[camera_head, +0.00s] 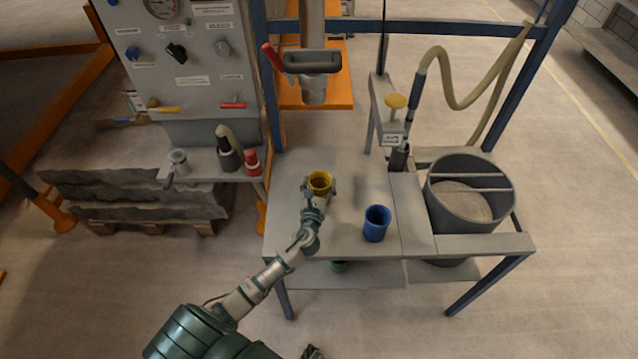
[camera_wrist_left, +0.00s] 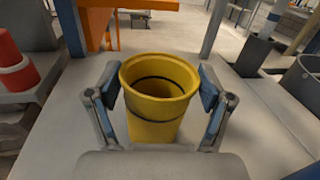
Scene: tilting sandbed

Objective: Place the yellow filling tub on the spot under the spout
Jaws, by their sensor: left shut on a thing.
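The yellow filling tub (camera_head: 320,180) is near the back left part of the grey bench top (camera_head: 285,225). It is upright and open at the top; its inside looks empty in the left wrist view (camera_wrist_left: 158,105). My left gripper (camera_head: 319,193) is shut on it, one finger on each side, and these fingers also show in the left wrist view (camera_wrist_left: 158,95). I cannot tell whether the tub touches the bench. The spout (camera_head: 314,92) is a grey pipe end behind and above the tub. No marked spot shows under it. My right gripper cannot be made out.
A blue tub (camera_head: 376,224) stands on the bench to the right. A large grey drum (camera_head: 468,195) and a hose (camera_head: 460,95) are further right. A control panel (camera_head: 190,65) and a red bottle (camera_head: 252,163) are at left. Blue frame posts (camera_head: 268,80) border the bench.

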